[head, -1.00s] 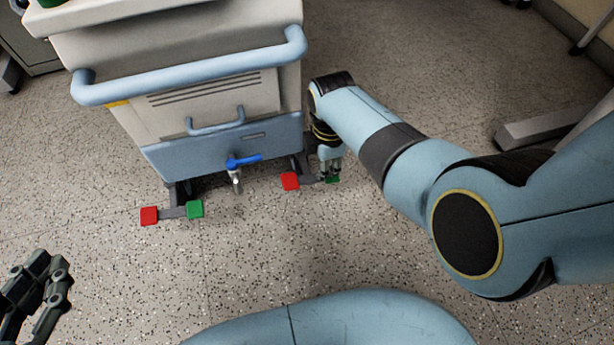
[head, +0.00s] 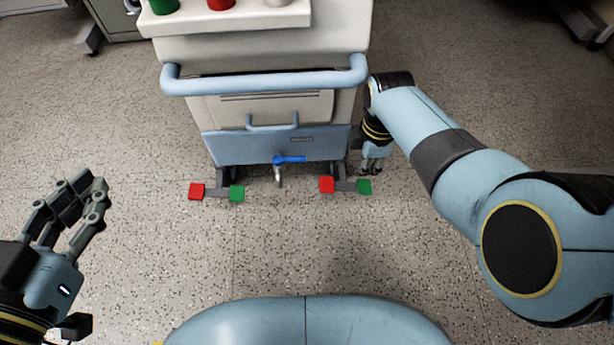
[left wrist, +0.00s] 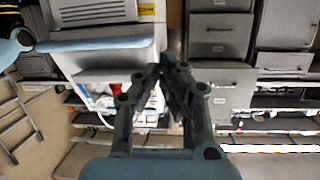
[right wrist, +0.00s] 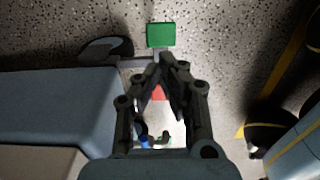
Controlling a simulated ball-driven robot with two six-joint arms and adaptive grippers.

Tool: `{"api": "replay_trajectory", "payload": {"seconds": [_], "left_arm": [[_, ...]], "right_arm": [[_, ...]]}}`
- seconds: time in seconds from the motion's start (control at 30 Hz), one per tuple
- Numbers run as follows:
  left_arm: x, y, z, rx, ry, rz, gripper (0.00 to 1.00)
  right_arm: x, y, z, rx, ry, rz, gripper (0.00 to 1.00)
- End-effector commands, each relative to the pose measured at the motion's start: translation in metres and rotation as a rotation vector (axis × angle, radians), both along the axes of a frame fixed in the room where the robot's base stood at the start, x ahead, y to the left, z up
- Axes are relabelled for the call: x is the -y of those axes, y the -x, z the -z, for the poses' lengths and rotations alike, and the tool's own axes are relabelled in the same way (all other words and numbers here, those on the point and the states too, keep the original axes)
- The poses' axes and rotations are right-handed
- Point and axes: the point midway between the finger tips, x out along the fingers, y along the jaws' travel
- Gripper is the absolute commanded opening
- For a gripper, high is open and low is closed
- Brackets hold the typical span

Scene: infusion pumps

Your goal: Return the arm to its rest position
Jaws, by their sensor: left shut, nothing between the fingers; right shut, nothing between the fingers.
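My right gripper (head: 372,170) points down beside the lower right of a cart, close to the green pedal (head: 364,187) and above the floor. It is shut and empty. In the right wrist view its fingertips (right wrist: 164,62) meet, with a green pedal (right wrist: 161,35) beyond them and a red one (right wrist: 159,92) partly hidden behind the fingers. My left gripper (head: 88,190) is raised at the left of the head view, clear of the cart. Its fingers close together, also in the left wrist view (left wrist: 165,68), with nothing between them.
The cart (head: 275,104) has a blue push handle (head: 265,80), a blue-levered valve (head: 288,159), and red (head: 196,191) and green (head: 237,194) pedals at its lower left. Grey drawer cabinets (left wrist: 218,38) stand in the left wrist view. Speckled floor (head: 265,245) in front is clear.

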Motion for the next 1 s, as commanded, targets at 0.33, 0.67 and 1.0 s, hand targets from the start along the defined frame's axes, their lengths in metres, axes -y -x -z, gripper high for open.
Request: {"api": "replay_trajectory", "payload": {"seconds": [0.33,0.67,1.0], "left_arm": [[0.0,-0.002,-0.011,0.012,0.0,0.0,0.0],[0.0,-0.002,-0.011,0.012,0.0,0.0,0.0],[-0.003,-0.004,0.006,-0.123,-0.003,-0.015,0.0]], "right_arm": [[0.0,0.0,-0.009,-0.001,0.0,0.0,0.0],[0.0,0.0,-0.009,0.0,0.0,0.0,0.0],[0.042,0.055,0.003,0.098,-0.005,0.335,0.0]]}}
